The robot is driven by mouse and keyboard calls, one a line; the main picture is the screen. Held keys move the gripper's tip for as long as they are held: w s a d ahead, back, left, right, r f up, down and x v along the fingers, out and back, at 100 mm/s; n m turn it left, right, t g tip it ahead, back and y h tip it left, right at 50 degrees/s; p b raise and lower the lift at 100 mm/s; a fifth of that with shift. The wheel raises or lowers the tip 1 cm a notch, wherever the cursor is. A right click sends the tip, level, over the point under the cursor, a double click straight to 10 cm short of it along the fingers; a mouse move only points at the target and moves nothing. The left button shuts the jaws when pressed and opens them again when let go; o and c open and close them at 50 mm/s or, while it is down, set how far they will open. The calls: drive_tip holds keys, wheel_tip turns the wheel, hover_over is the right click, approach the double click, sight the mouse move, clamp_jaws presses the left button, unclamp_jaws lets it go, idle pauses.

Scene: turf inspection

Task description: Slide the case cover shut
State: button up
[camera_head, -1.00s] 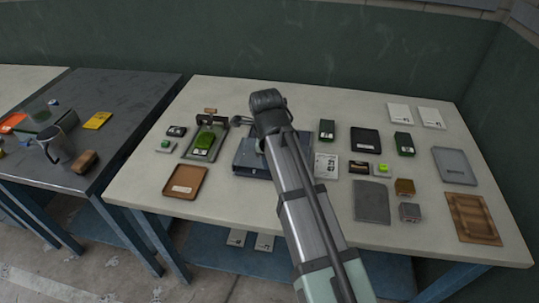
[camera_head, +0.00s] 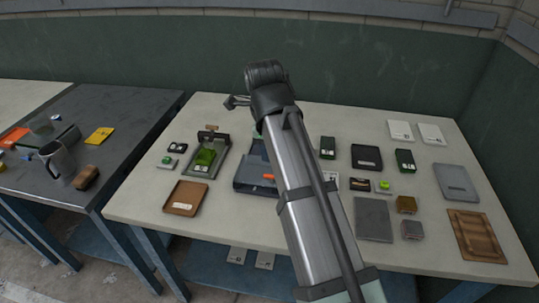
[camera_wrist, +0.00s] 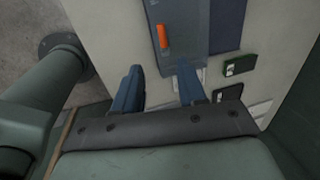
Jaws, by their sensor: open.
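The dark blue-grey case (camera_head: 250,187) lies on the light table, partly hidden behind my arm. An orange handle (camera_head: 268,177) shows on it. In the wrist view the grey cover (camera_wrist: 190,22) carries the upright orange handle (camera_wrist: 163,37), and a darker blue part (camera_wrist: 228,25) shows to its right. How far the cover is slid is hard to tell.
A fixture with a green piece (camera_head: 205,157) and a brown tray (camera_head: 185,197) stand left of the case. Dark green boxes (camera_head: 405,160), a black tray (camera_head: 366,157), a grey plate (camera_head: 373,219) and a wooden tray (camera_head: 477,235) lie to the right. A green wall closes the back.

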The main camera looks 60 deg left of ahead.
drive_tip(key=shift+s+d+r, duration=0.1)
drive_tip(key=shift+d+r, duration=0.05)
drive_tip(key=shift+r, duration=0.7)
